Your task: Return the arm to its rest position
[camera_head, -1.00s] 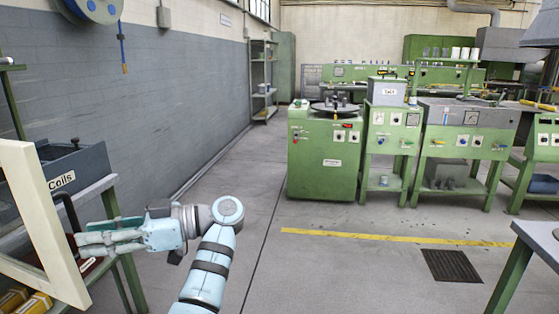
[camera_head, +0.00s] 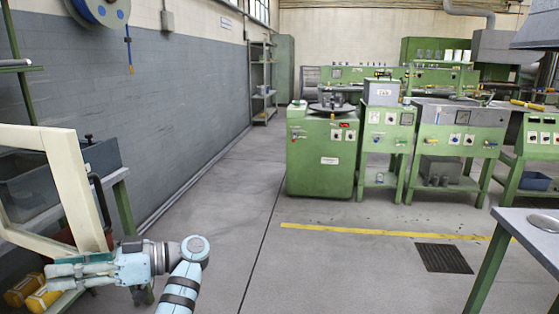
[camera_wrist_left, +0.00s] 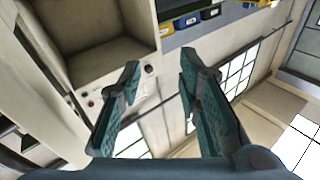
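My left gripper (camera_head: 58,272) is at the lower left of the head view, pointing left, with its pale blue arm coming up from the bottom edge. It overlaps the lower part of a cream open frame (camera_head: 72,180) in the picture; I cannot tell whether they touch. In the left wrist view, the two teal fingers of the gripper (camera_wrist_left: 160,75) stand apart with nothing between them. My right gripper is not in view.
A workbench with a grey bin (camera_head: 30,190) stands behind the frame, with yellow boxes (camera_head: 42,300) low down. A green machine (camera_head: 320,165) stands ahead. A table (camera_head: 525,232) is at the right. The floor between is clear.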

